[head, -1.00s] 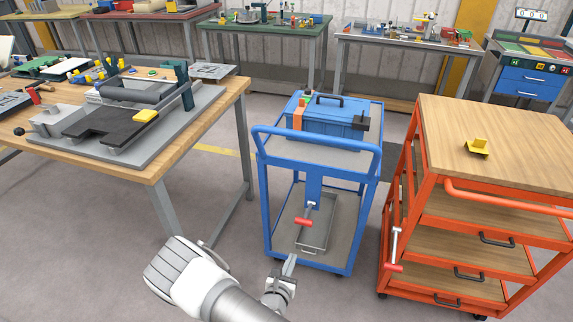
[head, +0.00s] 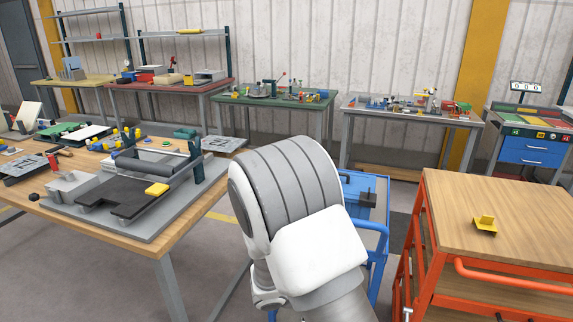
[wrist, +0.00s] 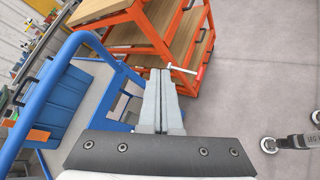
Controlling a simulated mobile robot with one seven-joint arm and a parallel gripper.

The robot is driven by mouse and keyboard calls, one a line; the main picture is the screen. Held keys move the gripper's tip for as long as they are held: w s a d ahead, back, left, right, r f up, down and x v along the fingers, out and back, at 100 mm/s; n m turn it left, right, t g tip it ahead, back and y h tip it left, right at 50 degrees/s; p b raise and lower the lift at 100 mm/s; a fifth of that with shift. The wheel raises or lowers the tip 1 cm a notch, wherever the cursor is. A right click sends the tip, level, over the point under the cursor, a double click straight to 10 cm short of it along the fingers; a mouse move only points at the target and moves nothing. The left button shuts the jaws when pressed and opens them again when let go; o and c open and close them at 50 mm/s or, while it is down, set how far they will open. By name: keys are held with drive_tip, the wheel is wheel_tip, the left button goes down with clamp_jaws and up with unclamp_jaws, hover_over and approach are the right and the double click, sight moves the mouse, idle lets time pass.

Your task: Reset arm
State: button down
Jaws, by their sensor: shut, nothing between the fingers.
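My gripper (wrist: 160,76) shows in the wrist view, with its two grey fingers shut together and nothing between them. It points toward the orange cart (wrist: 126,36), with the blue cart (wrist: 72,44) to its left. The fingers look apart from both carts, though their exact distance cannot be told. In the head view my raised arm fills the middle and the gripper does not show.
In the head view, my arm covers most of the blue cart (head: 378,240). The orange cart (head: 500,205) at right bears a yellow bent piece (head: 485,225). A wooden bench (head: 150,248) with the panel bender (head: 150,178) stands at left. Workbenches line the wall.

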drive_tip(key=s+r+m+y+p, duration=0.2)
drive_tip(key=s+r+m+y, duration=0.4)
drive_tip(key=s+r, duration=0.4)
drive_tip(key=s+a+r+m+y+p, duration=0.1)
drive_tip(key=s+r+m+y+p, duration=0.1)
drive_tip(key=s+r+m+y, duration=0.3)
drive_tip(key=s+r+m, duration=0.4)
drive_tip(key=s+r, duration=0.1)
drive_tip(key=r, duration=0.5)
drive_tip(key=shift+s+r+t+y, duration=0.3)
drive_tip(key=shift+s+r+y, duration=0.05)
drive_tip(key=shift+y, duration=0.05)
